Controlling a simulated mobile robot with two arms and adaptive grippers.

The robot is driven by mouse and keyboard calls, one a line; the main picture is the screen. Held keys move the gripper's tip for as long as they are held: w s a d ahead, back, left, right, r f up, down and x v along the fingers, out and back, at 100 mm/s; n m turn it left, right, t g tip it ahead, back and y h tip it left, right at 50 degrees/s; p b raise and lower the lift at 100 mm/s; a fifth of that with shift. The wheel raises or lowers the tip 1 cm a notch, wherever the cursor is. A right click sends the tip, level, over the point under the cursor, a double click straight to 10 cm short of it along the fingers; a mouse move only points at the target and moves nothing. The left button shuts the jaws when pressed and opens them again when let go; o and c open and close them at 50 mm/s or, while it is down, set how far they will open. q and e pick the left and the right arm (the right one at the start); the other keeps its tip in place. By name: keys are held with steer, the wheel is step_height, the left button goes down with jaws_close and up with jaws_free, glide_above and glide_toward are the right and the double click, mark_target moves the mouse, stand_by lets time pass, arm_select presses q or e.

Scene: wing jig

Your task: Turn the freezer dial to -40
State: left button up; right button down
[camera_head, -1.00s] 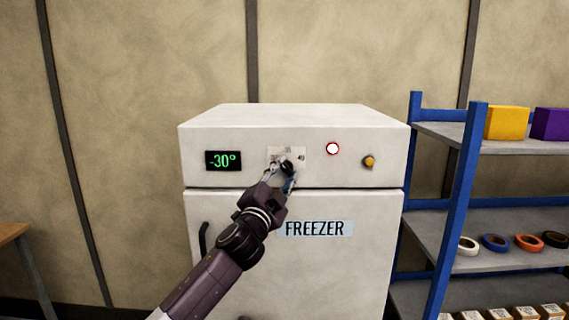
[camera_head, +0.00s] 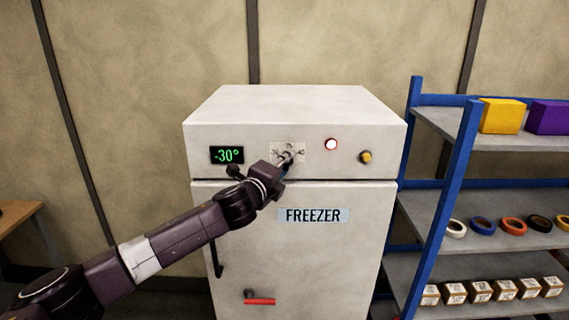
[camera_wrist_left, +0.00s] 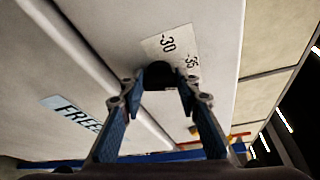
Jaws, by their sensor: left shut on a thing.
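The white freezer (camera_head: 240,255) stands against the wall, with a green display (camera_head: 227,155) reading -30°. The dial's scale plate (camera_head: 298,146) is on the upper panel, partly hidden by my left gripper. My right gripper is not in view.
A white round button with a red rim (camera_head: 331,144) and a yellow knob (camera_head: 366,157) sit right of the dial. A dark door handle (camera_head: 216,245) is at the left. A blue shelf rack (camera_head: 445,210) with boxes and tape rolls stands at the right.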

arm_select(q)
steer(key=m+g+y, duration=0.1)
steer(key=m+y, duration=0.1)
steer(key=m, duration=0.2)
steer(key=shift+d+r, duration=0.1)
stand_by(0.8)
steer(key=o, duration=1.2)
steer(key=shift+c, duration=0.2)
steer(key=v, duration=1.2)
